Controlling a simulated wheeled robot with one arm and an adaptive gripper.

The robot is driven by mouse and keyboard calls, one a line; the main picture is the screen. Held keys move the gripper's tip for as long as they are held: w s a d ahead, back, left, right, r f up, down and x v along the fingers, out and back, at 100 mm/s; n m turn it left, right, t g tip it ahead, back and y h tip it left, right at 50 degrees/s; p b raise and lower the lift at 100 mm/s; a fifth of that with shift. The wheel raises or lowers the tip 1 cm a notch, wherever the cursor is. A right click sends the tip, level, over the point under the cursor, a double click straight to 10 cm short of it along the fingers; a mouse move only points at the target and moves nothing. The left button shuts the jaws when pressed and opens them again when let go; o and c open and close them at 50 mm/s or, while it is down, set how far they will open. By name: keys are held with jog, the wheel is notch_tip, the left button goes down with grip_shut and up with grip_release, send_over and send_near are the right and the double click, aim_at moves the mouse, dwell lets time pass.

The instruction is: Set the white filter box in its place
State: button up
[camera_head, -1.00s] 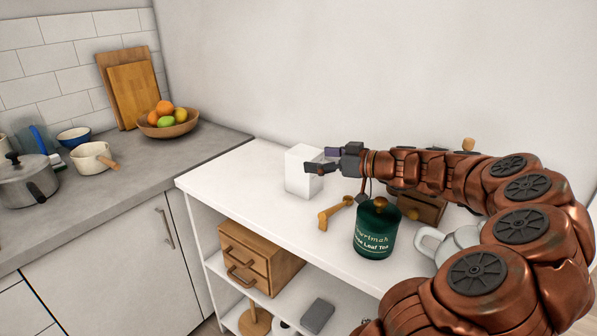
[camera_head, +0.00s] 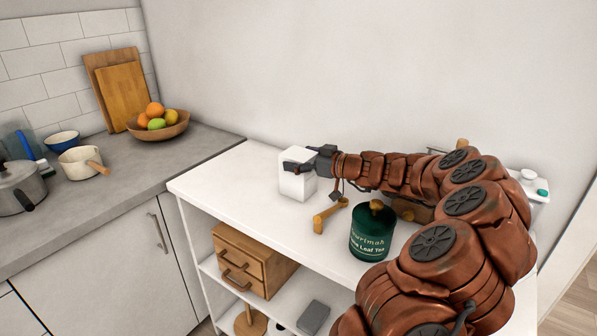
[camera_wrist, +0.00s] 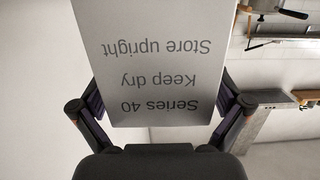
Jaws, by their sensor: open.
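The white filter box (camera_head: 297,182) stands upright on the white top of the rack, toward its far left part. In the wrist view the box (camera_wrist: 150,25) fills the upper middle, and its print "Series 40", "Keep dry", "Store upright" appears upside down. My gripper (camera_head: 303,160) is at the upper part of the box, with its fingers on either side. In the wrist view my gripper (camera_wrist: 155,105) is open around the box's sides; I cannot tell whether the fingers touch it. The fingertips are partly hidden by the box.
A dark green tea tin (camera_head: 372,232) and a wooden-handled tool (camera_head: 327,216) sit in front of my arm. The rack top (camera_head: 225,185) is bare left of the box. A wooden drawer box (camera_head: 245,262) is on the shelf below. A fruit bowl (camera_head: 172,132) stands on the grey counter.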

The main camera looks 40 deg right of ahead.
jog(key=shift+c, duration=0.3)
jog(key=c, duration=1.3)
